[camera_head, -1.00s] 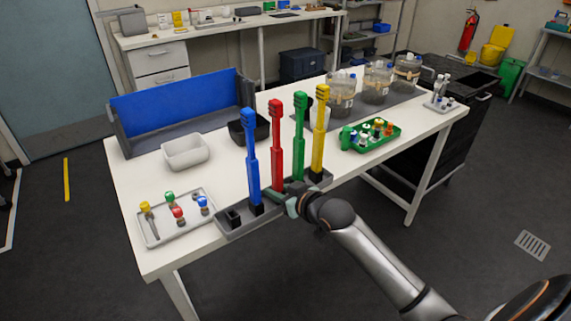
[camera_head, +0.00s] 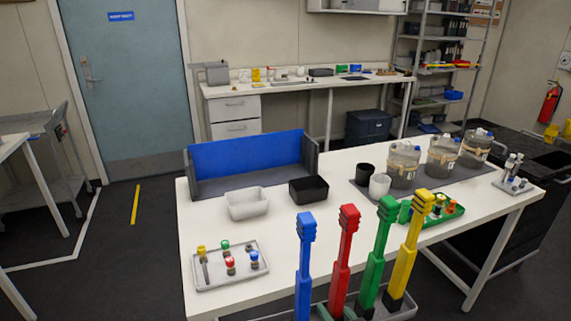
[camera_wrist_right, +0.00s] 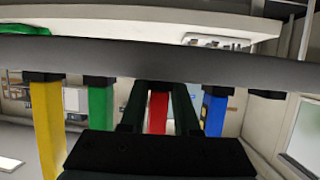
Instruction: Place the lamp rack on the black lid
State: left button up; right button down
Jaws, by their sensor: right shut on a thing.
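The lamp rack (camera_head: 402,307) is a grey tray with upright blue (camera_head: 305,260), red (camera_head: 344,250), green (camera_head: 377,255) and yellow (camera_head: 407,262) lamps. It is at the bottom edge of the head view, in front of the table's near edge, and is partly cut off. My right gripper (camera_wrist_right: 158,90) is shut on the lamp rack; its dark fingers reach the grey rack bar (camera_wrist_right: 160,62) in the wrist view. In the head view it is mostly cut off. I cannot make out a black lid for certain. My left gripper is not in view.
The white table (camera_head: 290,240) holds a tray of small capped items (camera_head: 215,277), white (camera_head: 246,204) and black bins (camera_head: 309,190), a blue-backed rack (camera_head: 250,158), jars (camera_head: 403,166) and a green tray (camera_head: 437,214). A black cart (camera_head: 530,222) stands behind right.

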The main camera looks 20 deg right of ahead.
aim_at(512, 144)
jog(key=l+u, duration=0.15)
jog(key=l, duration=2.15)
jog(key=l+u, duration=0.1)
jog(key=l, duration=2.25)
jog(key=k, duration=0.05)
